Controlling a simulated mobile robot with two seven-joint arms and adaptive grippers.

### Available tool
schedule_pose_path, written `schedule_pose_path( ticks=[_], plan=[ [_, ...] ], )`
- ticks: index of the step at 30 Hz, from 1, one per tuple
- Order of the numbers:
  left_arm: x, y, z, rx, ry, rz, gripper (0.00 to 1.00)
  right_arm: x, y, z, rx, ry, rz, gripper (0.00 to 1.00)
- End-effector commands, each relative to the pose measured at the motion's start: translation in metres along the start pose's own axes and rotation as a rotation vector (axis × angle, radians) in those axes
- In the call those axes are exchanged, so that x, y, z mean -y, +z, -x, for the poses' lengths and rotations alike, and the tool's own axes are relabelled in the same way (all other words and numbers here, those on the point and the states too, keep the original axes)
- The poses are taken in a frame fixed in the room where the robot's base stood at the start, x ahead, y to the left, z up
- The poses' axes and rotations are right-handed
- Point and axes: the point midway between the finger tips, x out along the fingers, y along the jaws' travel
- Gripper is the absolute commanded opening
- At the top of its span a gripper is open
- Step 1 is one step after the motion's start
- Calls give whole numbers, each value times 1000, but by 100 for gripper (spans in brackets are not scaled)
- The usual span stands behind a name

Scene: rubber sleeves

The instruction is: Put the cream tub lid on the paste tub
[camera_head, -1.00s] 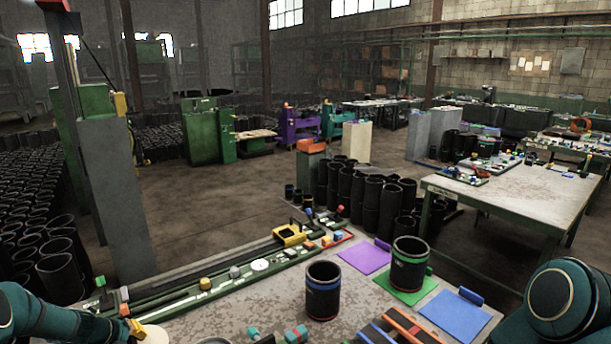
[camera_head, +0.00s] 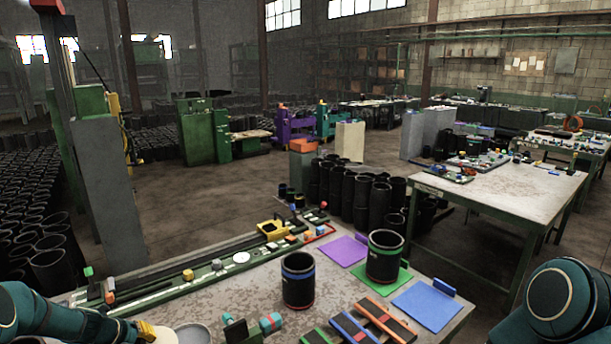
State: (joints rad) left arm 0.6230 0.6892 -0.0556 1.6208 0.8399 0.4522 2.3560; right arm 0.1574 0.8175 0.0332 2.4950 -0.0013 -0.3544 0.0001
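My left arm enters at the lower left.
A dark sleeve with blue bands (camera_head: 298,281) stands on the table. Another with a green band (camera_head: 384,257) stands on a green mat (camera_head: 390,281). Purple (camera_head: 342,250) and blue mats (camera_head: 427,306) lie nearby. A green rail (camera_head: 205,270) with small parts runs along the left edge.

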Motion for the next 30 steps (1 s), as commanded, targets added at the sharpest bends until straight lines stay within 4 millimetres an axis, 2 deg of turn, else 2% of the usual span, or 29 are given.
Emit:
schedule_pose_path(
  ticks=[5, 8, 11, 12, 16, 21, 24, 27, 30],
  plan=[
    [29, -38, -23, -147, -80, -221, 0, -3, 2, -11, 1, 1, 1, 57],
    [49, -71, -38, -267, -145, -404, 0, -6, 3, -18, 2, 1, 1, 57],
    [71, -113, -51, -421, -230, -639, 0, -9, 5, -27, 3, 3, 1, 57],
    [79, -133, -56, -493, -269, -748, 0, -11, 6, -31, 4, 3, 1, 57],
    [96, -195, -63, -738, -403, -1120, 0, -16, 8, -44, 5, 5, 1, 57],
    [100, -261, -62, -1054, -574, -1601, 0, -22, 11, -61, 8, 7, 1, 57],
    [95, -288, -58, -1236, -672, -1875, 0, -25, 13, -70, 9, 8, 1, 57],
    [89, -306, -55, -1408, -766, -2140, 0, -28, 15, -79, 10, 9, 1, 57],
    [84, -316, -53, -1573, -855, -2390, 0, -32, 16, -88, 12, 11, 1, 57]
  ],
)
